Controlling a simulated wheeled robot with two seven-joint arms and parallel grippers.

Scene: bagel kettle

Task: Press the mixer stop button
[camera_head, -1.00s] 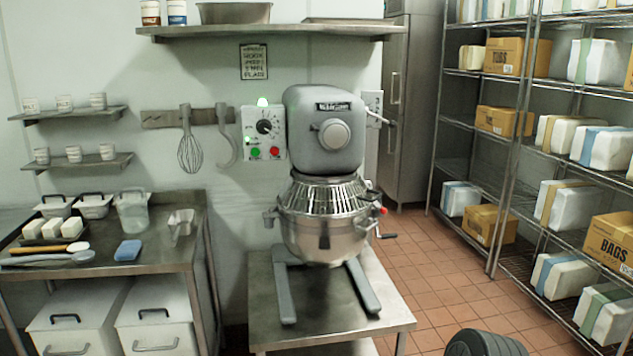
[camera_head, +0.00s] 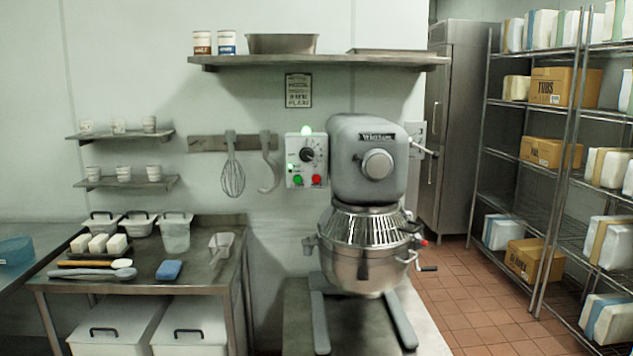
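The mixer (camera_head: 368,160) stands on a low steel table (camera_head: 297,325), with its steel bowl (camera_head: 362,268) and wire guard under the grey head. Its control box (camera_head: 306,160) is on the wall side, left of the head. The box has a dark dial (camera_head: 306,154), a green button (camera_head: 298,180) at lower left and a red button (camera_head: 316,180) at lower right. Neither of my grippers shows in this view.
A steel worktable (camera_head: 205,275) with tubs, white blocks and a blue sponge (camera_head: 169,270) stands left of the mixer. A wall shelf (camera_head: 320,62) hangs above. Wire racks (camera_head: 560,130) with boxes stand at right. Tiled floor (camera_head: 480,310) is open between mixer and racks.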

